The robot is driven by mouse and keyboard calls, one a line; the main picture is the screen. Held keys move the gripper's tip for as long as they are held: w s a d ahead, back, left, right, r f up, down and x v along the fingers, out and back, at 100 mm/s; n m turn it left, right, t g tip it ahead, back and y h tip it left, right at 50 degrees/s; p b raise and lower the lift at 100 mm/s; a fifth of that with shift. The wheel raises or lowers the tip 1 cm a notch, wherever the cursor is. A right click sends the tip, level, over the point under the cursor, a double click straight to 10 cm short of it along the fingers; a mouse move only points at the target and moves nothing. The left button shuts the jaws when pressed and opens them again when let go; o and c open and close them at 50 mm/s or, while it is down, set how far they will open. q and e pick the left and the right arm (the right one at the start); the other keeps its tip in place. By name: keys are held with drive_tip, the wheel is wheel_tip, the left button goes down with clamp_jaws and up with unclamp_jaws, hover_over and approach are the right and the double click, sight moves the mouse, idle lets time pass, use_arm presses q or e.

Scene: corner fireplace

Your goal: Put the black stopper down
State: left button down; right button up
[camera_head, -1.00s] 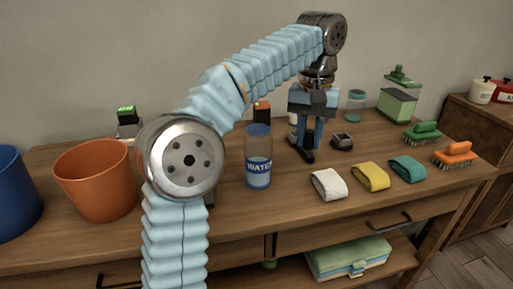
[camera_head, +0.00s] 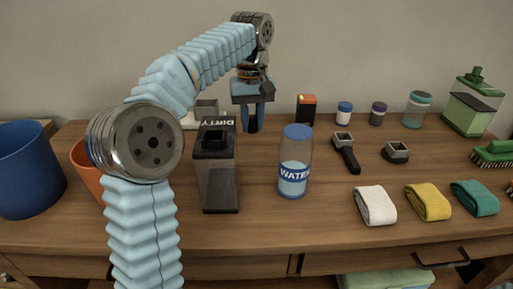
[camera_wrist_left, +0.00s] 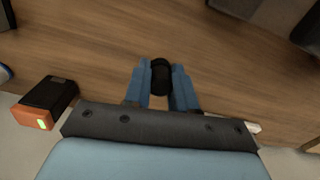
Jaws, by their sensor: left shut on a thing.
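My left gripper (camera_head: 252,128) is shut on the black stopper, fingers pointing down over the back part of the table. In the left wrist view the black stopper (camera_wrist_left: 160,77) sits between the two blue fingertips (camera_wrist_left: 160,88), with bare wood around it. In the head view the fingers mostly hide the stopper, and I cannot tell how high it is above the wood. My right gripper is not in view.
A black and orange box (camera_head: 306,110) stands right of the gripper, with small jars (camera_head: 344,114) beyond it. White, yellow and teal cloths (camera_head: 375,206) lie in front. Blue (camera_head: 28,170) and orange buckets stand left.

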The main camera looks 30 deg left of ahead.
sight(253, 117)
use_arm(q)
wheel_tip(253, 117, down, 6)
drive_tip(key=shift+r+b, duration=0.15)
drive_tip(key=shift+b, duration=0.3)
drive_tip(key=c, duration=0.9)
unclamp_jaws()
wheel_tip(253, 117, up, 11)
drive_tip(key=p, duration=0.2)
drive_tip(key=shift+p, duration=0.4)
drive_tip(key=shift+r, duration=0.55)
